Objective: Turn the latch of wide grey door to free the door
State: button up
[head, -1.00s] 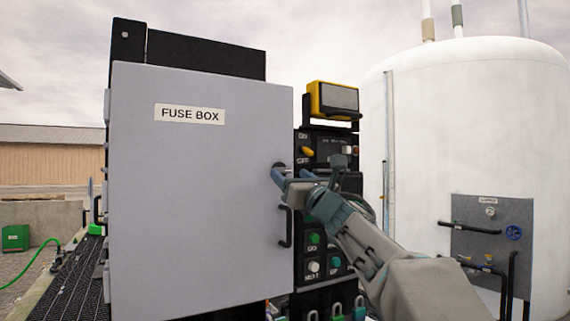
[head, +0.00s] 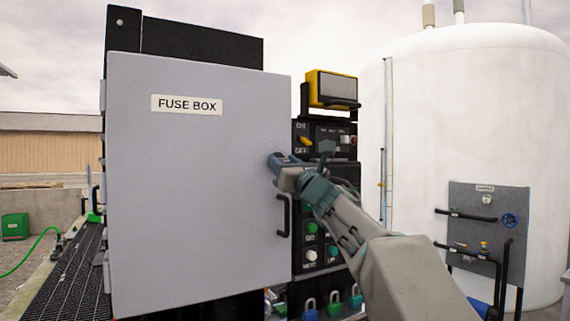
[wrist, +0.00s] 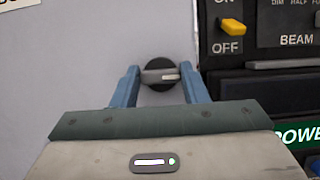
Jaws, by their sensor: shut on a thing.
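The wide grey door (head: 190,220) is a flat panel labelled FUSE BOX and looks closed. Its latch (wrist: 160,75) is a round black disc with a grey bar across it, near the door's right edge; the bar lies about level in the wrist view. My gripper (wrist: 160,82) has its two blue fingers on either side of the latch bar, shut on it. In the head view my gripper (head: 278,160) covers the latch. A black door handle (head: 285,215) sits just below.
A control panel (head: 312,240) with buttons and switches stands right of the door. A yellow lamp (head: 332,89) sits above it. Several padlocks (head: 333,305) hang below. A white tank (head: 440,130) stands at the right, and a dark grating (head: 75,280) lies at the left.

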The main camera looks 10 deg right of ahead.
jog(key=shift+m, duration=0.4)
jog(key=m+h+b, duration=0.1)
jog(key=m, duration=0.1)
jog(key=m+h+b, duration=0.1)
jog(key=m, duration=0.1)
jog(key=shift+a+f+t+h, duration=0.1)
jog(key=shift+a+t+h, duration=0.05)
jog(key=shift+t+h, duration=0.2)
jog(key=m+h, duration=0.1)
jog(key=m, duration=0.1)
jog(key=m+h, duration=0.1)
jog(key=m, duration=0.2)
jog(key=m+g+h, duration=0.1)
jog(key=m, duration=0.1)
jog(key=shift+r+h+b, duration=0.25)
jog(key=shift+b, duration=0.1)
jog(key=m+h+p, duration=0.1)
jog(key=m, duration=0.2)
jog(key=m+g+p, duration=0.1)
jog(key=m+p, duration=0.1)
jog(key=m, duration=0.1)
jog(key=shift+r+g+h, duration=0.2)
jog(key=shift+g+h, duration=0.05)
jog(key=shift+h, duration=0.15)
jog(key=m+g+p, duration=0.1)
jog(key=m+p, duration=0.1)
jog(key=m, duration=0.1)
jog(key=shift+f+m+g+h+p, duration=0.1)
jog(key=shift+m+g+h+p, duration=0.2)
jog(key=shift+m+p, duration=0.45)
